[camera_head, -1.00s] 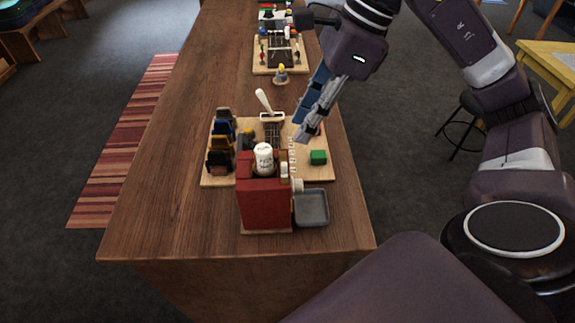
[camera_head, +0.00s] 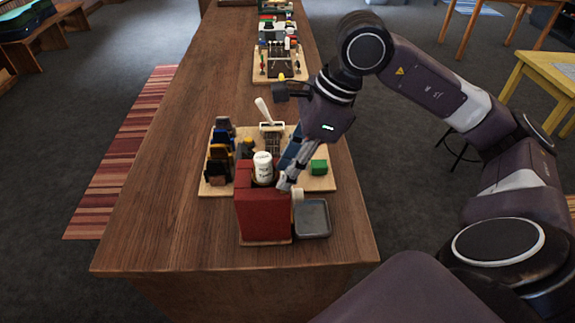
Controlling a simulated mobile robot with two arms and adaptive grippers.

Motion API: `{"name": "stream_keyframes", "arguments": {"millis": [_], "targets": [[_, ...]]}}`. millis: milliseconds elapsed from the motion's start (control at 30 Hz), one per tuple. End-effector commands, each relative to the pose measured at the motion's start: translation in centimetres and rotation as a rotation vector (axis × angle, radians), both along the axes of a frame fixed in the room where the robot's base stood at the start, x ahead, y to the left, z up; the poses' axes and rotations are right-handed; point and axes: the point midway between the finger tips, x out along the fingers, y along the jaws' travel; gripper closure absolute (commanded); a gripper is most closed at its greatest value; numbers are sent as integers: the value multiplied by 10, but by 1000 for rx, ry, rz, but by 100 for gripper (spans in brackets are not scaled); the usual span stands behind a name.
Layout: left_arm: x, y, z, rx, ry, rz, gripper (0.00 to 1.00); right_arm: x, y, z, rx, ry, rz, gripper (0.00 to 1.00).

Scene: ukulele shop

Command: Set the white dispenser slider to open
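The red box-shaped dispenser (camera_head: 263,214) stands at the near end of the wooden table, with a white lettered bottle (camera_head: 264,168) at its top. A small white part (camera_head: 298,195) shows on its right side, partly covered by my fingers; I cannot tell whether it is the slider or how it is set. My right gripper (camera_head: 284,183) points down with its fingertips at the dispenser's upper right edge. I cannot tell whether it touches, nor see a clear gap between its fingers. My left gripper is out of view.
A grey tray (camera_head: 313,217) sits right of the dispenser. Behind are a wooden board (camera_head: 215,189) with dark holders (camera_head: 220,152), a white-handled lever (camera_head: 264,110) and a green block (camera_head: 319,167). More boards with gear stand farther back. The table's left side is clear.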

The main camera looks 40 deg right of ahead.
Motion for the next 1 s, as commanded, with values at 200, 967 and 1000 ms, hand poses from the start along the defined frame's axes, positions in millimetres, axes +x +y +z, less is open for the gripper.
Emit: {"name": "stream_keyframes", "arguments": {"millis": [200,967,1000], "targets": [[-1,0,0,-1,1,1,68,0,0,0,0,0,0,74],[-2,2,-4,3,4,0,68,7,-4,-1,2,-2,-2,100],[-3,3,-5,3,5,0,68,10,-5,0,2,-2,-3,100]]}}
